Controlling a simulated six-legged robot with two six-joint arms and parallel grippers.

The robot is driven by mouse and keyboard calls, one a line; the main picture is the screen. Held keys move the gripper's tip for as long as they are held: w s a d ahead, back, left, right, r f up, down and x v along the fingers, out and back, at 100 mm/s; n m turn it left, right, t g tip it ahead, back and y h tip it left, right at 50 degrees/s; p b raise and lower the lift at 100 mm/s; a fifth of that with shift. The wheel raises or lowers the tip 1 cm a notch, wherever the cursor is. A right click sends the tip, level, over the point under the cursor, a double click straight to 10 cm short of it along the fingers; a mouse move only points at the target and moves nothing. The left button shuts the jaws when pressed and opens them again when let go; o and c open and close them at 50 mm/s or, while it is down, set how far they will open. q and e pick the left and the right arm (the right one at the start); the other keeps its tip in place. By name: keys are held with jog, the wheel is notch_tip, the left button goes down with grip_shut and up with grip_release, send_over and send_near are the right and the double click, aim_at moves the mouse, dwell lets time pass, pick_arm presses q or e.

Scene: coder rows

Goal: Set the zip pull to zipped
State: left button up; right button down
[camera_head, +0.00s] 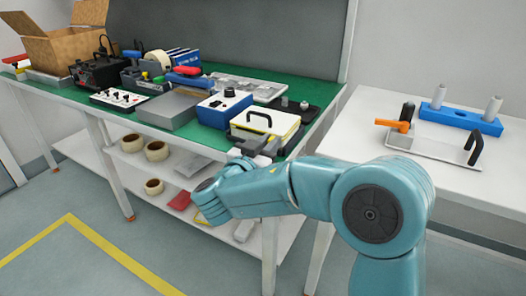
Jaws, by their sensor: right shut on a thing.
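My right arm reaches in from the lower right to the front edge of the green bench. My right gripper (262,147) is small in view and partly hidden by its own wrist. It is at the front of a pale case (268,122) with yellow edging and a black handle, at the bench's near right corner. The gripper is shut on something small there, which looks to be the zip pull. The pull itself is too small and covered to make out, so its position cannot be told. My left gripper is not in view.
A blue box with a black knob (224,107) stands just left of the case, and a dark tray (292,112) lies behind it. A white table (358,140) on the right holds a clamp fixture (434,146) and a blue block (460,118). Tape rolls lie on the lower shelf.

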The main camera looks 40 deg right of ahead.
jog(key=c, duration=1.1)
grip_release()
jog(key=shift+s, duration=0.1)
jog(key=p+v, duration=0.1)
jog(key=v, duration=1.5)
jog(key=shift+a, duration=0.15)
jog(key=shift+f, duration=0.1)
